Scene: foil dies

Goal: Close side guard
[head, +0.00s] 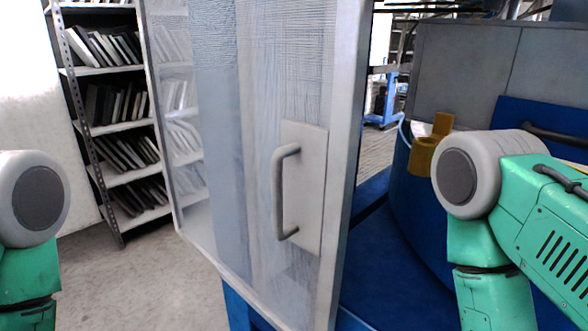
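The side guard (338,190) is a tall panel with a grey metal frame and see-through mesh, standing upright in the middle of the head view. It stands swung out at an angle, with the blue machine (390,245) behind it and to its right. A grey bar handle (279,195) is fixed to a light plate (311,185) on the guard. Parts of my green and grey arms show at the left and right edges, apart from the handle. Neither gripper is in the picture. The guard's upper edge is cut off.
A shelf rack (108,125) with several rows of dark, flat items stands behind the guard at the left. A brass-coloured bracket (428,150) sits on the machine near my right arm. A blue cart (386,105) is farther back. The concrete floor (130,275) at the lower left is clear.

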